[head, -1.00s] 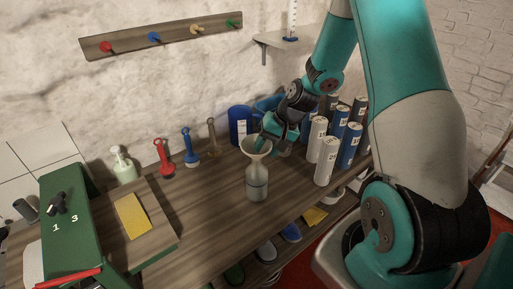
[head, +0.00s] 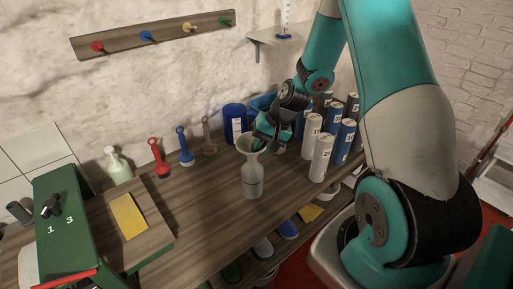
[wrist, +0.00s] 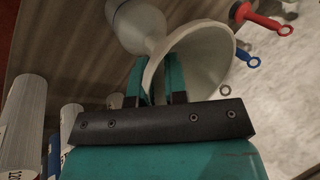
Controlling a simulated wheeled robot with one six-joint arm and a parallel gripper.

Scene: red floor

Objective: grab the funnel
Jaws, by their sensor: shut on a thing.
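The pale funnel (head: 251,145) sits upright in the mouth of a translucent bottle (head: 252,181) on the wooden bench. My gripper (head: 263,142) is at the right side of the funnel's wide rim. In the wrist view, the funnel (wrist: 192,62) opens towards the camera, and the fingers of my gripper (wrist: 160,84) reach up to its rim, with the cone wall between them. My gripper is shut on the funnel. The bottle (wrist: 138,22) shows behind the cone in the wrist view.
Several grey and blue numbered cylinders (head: 321,158) stand close to the right of my gripper. A blue container (head: 234,124) stands behind the funnel. Red (head: 158,158), blue (head: 184,147) and tan (head: 208,137) tools stand to the left. The bench front around the bottle is clear.

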